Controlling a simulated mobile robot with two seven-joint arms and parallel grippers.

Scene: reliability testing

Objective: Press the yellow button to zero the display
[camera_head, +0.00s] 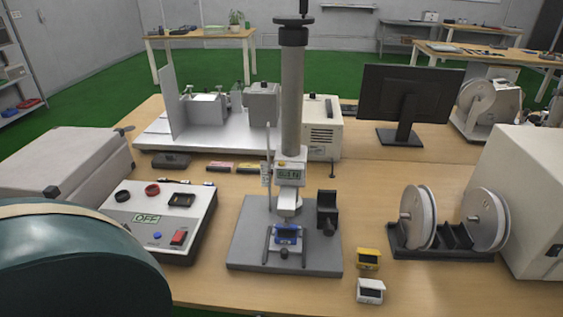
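A test stand with a tall grey column (292,100) stands on a flat grey base plate (245,250) in the middle of the table. A white gauge with a small lit display (290,174) is mounted low on the column. The digits are too small to read surely. A tiny yellowish spot shows near the gauge's top edge, but I cannot tell whether it is the yellow button. A blue fixture (287,235) sits on the base plate below the gauge. Neither of my grippers is in view.
A control box (160,215) with an "OFF" display is at left. A black block (327,210) stands beside the column. Small yellow (369,259) and white (370,291) boxes lie front right, near a spool rack (440,254). A monitor (408,95) stands behind.

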